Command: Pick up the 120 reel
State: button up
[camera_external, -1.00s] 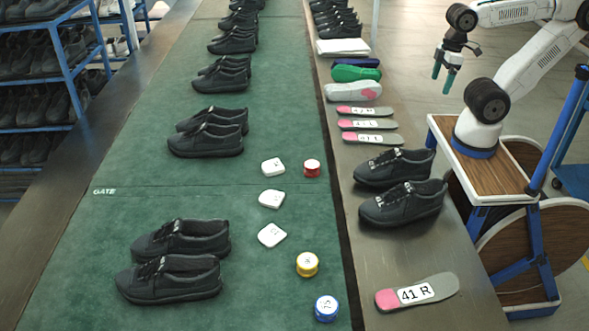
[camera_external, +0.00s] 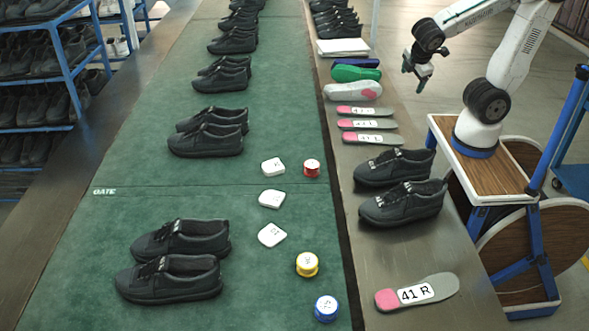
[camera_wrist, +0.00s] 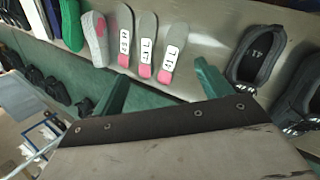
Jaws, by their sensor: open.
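Three small reels sit on the green belt: a red reel (camera_external: 312,168), a yellow reel (camera_external: 307,264) and a blue reel (camera_external: 327,308). Their top labels are too small to read surely, so I cannot tell which is the 120 reel. My gripper (camera_external: 415,76) is open and empty, raised beside the far right part of the line, well away from all three reels. In the wrist view its green fingers (camera_wrist: 160,76) are spread, with insoles beyond them. No reel shows in the wrist view.
White tags (camera_external: 272,199) lie left of the reels. Black shoes (camera_external: 180,277) stand on the belt; another pair (camera_external: 403,203) stands on the right side surface, near a 41 R insole (camera_external: 416,293). More insoles (camera_external: 369,138) lie farther back. The belt around the reels is mostly clear.

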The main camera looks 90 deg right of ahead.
jog(key=w+d+f+n+t+h, duration=0.1)
jog(key=w+f+n+h, duration=0.3)
jog(key=w, duration=0.6)
jog(key=n+t+y, duration=0.1)
jog(key=n+t, duration=0.9)
jog(key=n, duration=1)
send_near(311, 167)
jog(key=d, duration=0.1)
jog(key=d+f, duration=0.1)
jog(key=w+d, duration=0.1)
jog(key=shift+d+f, duration=0.35)
jog(key=shift+w+f+n+y, duration=0.2)
jog(key=shift+n+y, duration=0.1)
jog(key=x, duration=0.7)
jog(key=shift+w+f, duration=0.1)
jog(key=shift+w, duration=0.1)
jog(key=c, duration=1.1)
